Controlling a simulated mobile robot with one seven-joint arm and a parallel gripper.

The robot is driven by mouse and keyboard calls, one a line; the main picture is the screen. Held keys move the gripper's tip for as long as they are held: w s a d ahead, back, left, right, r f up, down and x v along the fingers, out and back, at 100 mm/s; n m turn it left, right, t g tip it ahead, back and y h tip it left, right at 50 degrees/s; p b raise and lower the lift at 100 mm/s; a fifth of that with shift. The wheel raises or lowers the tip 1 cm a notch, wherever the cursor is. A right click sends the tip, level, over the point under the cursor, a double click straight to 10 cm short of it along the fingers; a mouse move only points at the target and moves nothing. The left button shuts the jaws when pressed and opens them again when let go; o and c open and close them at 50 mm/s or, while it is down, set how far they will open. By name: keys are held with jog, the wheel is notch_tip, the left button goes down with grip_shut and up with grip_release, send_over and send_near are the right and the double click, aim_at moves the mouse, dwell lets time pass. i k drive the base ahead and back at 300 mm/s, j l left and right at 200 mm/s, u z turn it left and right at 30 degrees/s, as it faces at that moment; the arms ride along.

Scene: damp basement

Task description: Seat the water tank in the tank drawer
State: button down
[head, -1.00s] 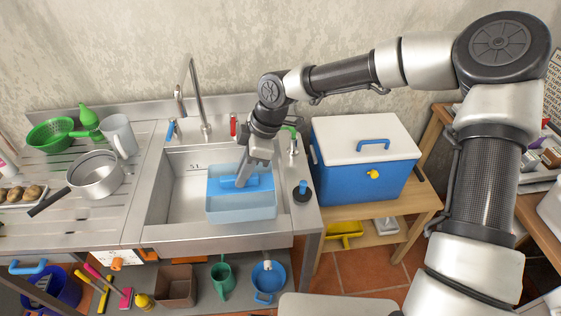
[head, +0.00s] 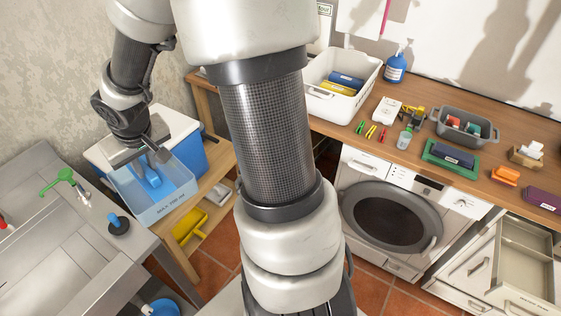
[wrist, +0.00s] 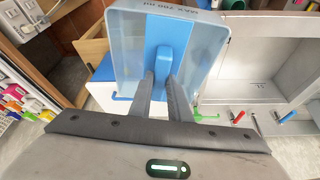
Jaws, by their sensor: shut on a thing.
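The water tank (head: 165,208) is a clear pale-blue box with a blue handle bar and "MAX" lettering on its side. My gripper (head: 152,158) is shut on its blue handle and holds the tank up near the sink's right end, in front of the cool box. In the wrist view the tank (wrist: 205,50) hangs beyond the two fingers of my gripper (wrist: 163,82), which close on the handle. An open, empty drawer (head: 527,240) shows at the far right, beside the dryer; its front label is too small to read, and it appears to be the tank drawer.
The blue and white cool box (head: 188,128) stands on a low wooden bench (head: 215,175). The dryer (head: 390,215) stands under a wooden worktop (head: 420,125) with a white bin (head: 325,100), a grey tray and small items. Tiled floor lies between.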

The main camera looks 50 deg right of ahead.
aim_at(520, 276)
jog(key=k+l+z, duration=0.1)
jog(key=k+z, duration=0.45)
jog(key=z, duration=3.05)
jog(key=i+j+z, duration=0.15)
jog(key=z, duration=0.25)
jog(key=i+j+z, duration=0.15)
jog(key=j+z, duration=0.25)
jog(key=i+j, duration=0.15)
jog(key=j, duration=0.2)
jog(key=i+j, duration=0.15)
jog(key=j, duration=0.15)
